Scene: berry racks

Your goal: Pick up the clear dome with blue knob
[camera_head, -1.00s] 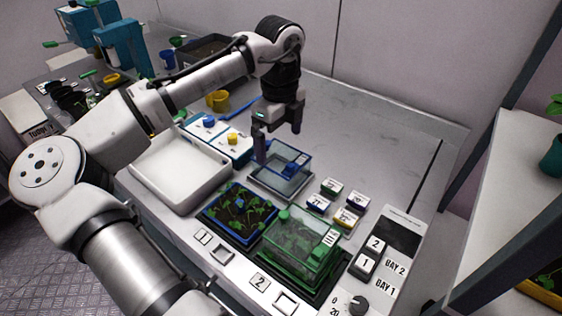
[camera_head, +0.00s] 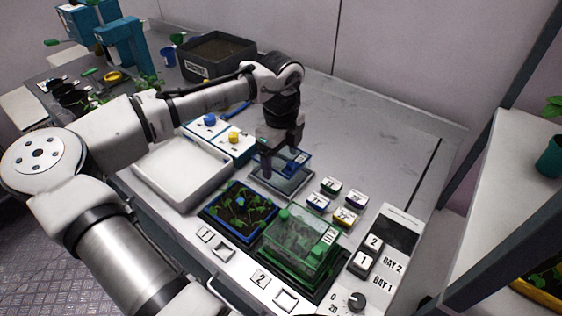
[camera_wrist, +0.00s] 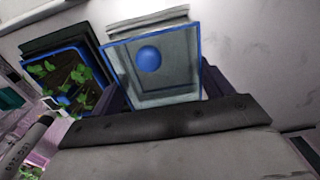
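The clear dome with the blue knob (camera_wrist: 149,59) has blue edges and shows upright in the wrist view. In the head view the dome (camera_head: 297,161) stands on a grey base (camera_head: 283,187), partly hidden by my gripper (camera_head: 283,160). My gripper is down at the dome, with its dark fingers apart, one on each side. In the wrist view the fingers of my gripper (camera_wrist: 163,92) show just outside the dome's blue edges. I cannot tell whether they touch it.
A blue seedling tray (camera_head: 238,211) and a green tray under a clear green-edged dome (camera_head: 300,240) stand in front. A white bin (camera_head: 182,172) is at left, several small labelled blocks (camera_head: 331,187) at right.

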